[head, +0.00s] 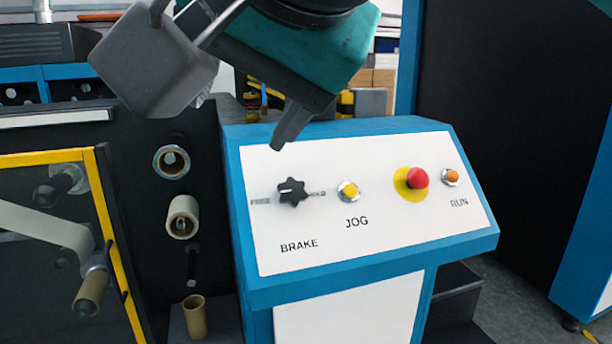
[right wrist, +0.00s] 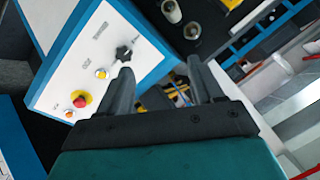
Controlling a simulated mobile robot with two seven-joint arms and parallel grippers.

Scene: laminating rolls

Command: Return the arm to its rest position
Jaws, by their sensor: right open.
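My right arm reaches in from the top of the head view. Its gripper (head: 288,132) points down above the top edge of the control panel (head: 375,240) and is apart from the controls. In the right wrist view the two fingers of the right gripper (right wrist: 162,82) stand well apart with nothing held between them. My left gripper is not in view.
Right of the knob are a yellow jog button (head: 348,190), a red stop button (head: 417,178) and an orange run button (head: 451,176). Cardboard cores (head: 183,217) and a yellow-framed guard (head: 106,200) are at the left. A tall blue-edged dark cabinet (head: 500,110) stands at the right.

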